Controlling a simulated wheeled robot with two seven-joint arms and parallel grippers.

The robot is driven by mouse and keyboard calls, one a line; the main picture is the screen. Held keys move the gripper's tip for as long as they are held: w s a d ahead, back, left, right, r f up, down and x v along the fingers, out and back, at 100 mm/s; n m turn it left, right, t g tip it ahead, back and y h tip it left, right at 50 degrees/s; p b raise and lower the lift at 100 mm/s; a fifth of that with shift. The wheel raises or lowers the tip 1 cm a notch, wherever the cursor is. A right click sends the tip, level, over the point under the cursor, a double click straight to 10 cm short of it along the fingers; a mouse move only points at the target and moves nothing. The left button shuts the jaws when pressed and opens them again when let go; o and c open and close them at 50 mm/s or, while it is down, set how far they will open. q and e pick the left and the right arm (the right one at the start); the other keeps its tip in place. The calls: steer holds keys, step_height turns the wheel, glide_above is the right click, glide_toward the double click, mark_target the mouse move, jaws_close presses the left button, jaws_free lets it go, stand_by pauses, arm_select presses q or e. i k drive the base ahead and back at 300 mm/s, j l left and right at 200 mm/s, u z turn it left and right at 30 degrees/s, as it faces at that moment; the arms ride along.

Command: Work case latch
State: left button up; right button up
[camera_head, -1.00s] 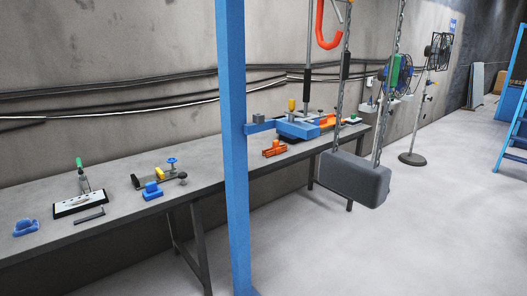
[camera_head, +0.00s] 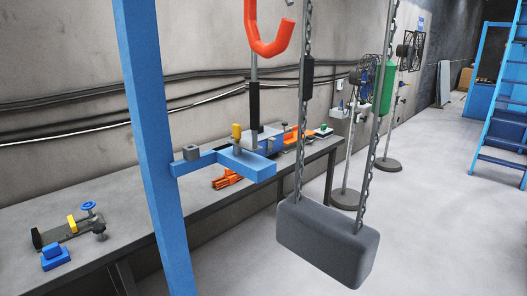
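Neither of my grippers shows in the head view. I cannot make out a latch. A blue case-like object (camera_head: 268,143) sits on the far part of the long grey workbench (camera_head: 115,223), partly hidden behind a blue bracket arm (camera_head: 245,163). It is too small and covered to tell whether it is a case. Orange parts (camera_head: 292,135) lie beside it, and a separate orange piece (camera_head: 227,179) lies nearer on the bench.
A blue post (camera_head: 155,130) stands before the bench. A grey block (camera_head: 328,243) hangs on chains with an orange hook (camera_head: 268,35) nearby. A fixture with a blue knob (camera_head: 88,206) and a blue block (camera_head: 55,257) sit at left. Open floor (camera_head: 440,220) lies right.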

mark_target(270, 141)
steer(key=i+l+u, duration=0.15)
steer(key=i+l, duration=0.7)
